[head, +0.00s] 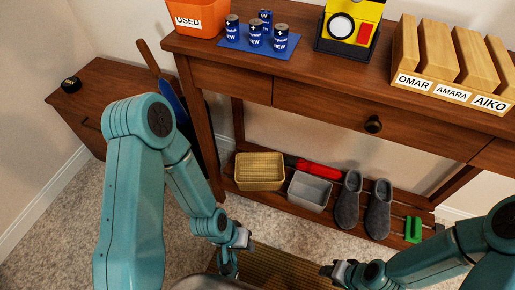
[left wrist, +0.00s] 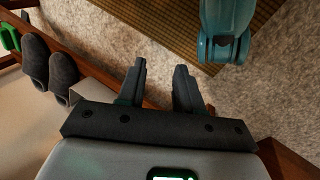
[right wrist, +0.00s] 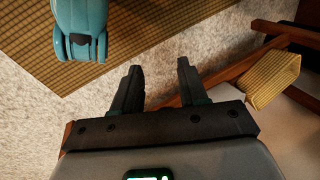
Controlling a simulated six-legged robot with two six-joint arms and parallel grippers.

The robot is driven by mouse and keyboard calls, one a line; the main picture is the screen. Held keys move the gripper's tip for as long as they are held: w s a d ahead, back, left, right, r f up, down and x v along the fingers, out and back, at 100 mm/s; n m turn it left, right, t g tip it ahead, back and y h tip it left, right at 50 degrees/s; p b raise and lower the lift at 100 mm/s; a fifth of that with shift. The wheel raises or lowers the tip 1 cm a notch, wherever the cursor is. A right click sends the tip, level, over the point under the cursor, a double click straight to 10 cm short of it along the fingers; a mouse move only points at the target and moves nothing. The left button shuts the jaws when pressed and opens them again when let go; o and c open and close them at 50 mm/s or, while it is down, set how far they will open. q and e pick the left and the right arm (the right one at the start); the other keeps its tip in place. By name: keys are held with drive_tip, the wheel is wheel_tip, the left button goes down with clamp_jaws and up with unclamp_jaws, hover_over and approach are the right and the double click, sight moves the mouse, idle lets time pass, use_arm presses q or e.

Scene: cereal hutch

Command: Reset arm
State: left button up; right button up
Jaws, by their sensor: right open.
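My left gripper (head: 240,243) hangs low in front of the hutch's lower shelf in the head view. In the left wrist view its two dark fingers (left wrist: 160,75) are apart with nothing between them. My right gripper (head: 335,271) is at the lower right of the head view, low over the rug. In the right wrist view its fingers (right wrist: 159,73) are apart and empty, above the pale carpet. Both grippers are clear of the shelf items.
The wooden hutch (head: 290,92) holds an orange USED bin (head: 201,20), batteries on a blue mat (head: 233,43), a yellow device (head: 348,30) and a named wooden rack (head: 455,92). Below are a wicker basket (head: 260,171), grey bin (head: 310,190) and slippers (head: 347,200). A side cabinet (head: 97,93) stands left.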

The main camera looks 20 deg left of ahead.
use_arm(q)
wheel_tip(320, 180, up, 34)
drive_tip(key=s+d+p, duration=0.1)
drive_tip(key=s+p, duration=0.1)
drive_tip(key=p, duration=3.1)
drive_tip(key=shift+d+f+m+g, duration=0.2)
drive_tip(key=shift+m+g, duration=0.1)
drive_tip(key=shift+g, duration=0.1)
use_arm(e)
wheel_tip(320, 180, up, 34)
drive_tip(key=s+a, duration=0.1)
drive_tip(key=s, duration=0.1)
drive_tip(key=shift+a+f+n+g, duration=0.2)
drive_tip(key=shift+n+g, duration=0.1)
drive_tip(key=shift+g, duration=0.1)
use_arm(q)
drive_tip(key=shift+r, duration=0.1)
use_arm(e)
drive_tip(key=shift+r, duration=0.1)
